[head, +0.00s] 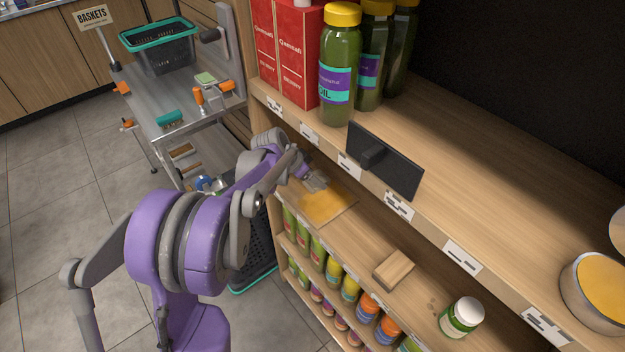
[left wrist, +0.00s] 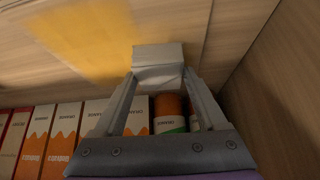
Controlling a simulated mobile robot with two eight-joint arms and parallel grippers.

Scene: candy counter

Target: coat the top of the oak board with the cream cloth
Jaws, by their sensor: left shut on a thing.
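The oak board (head: 343,214) lies on the middle shelf in the head view. A yellow-orange patch (head: 322,205) covers part of its top, with bare wood around it. In the left wrist view the board (left wrist: 182,20) shows the same patch (left wrist: 85,38), on the left. My left gripper (head: 310,175) is at the far end of the board. It is shut on the cream cloth (left wrist: 158,56), which looks like a pale folded pad between the fingertips. The cloth is at the board's surface beside the patch; I cannot tell whether it touches. My right gripper is not in view.
The upper shelf, with green bottles (head: 338,70) and a black handled plate (head: 385,165), overhangs behind. Boxes (left wrist: 62,135) show in the wrist view.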

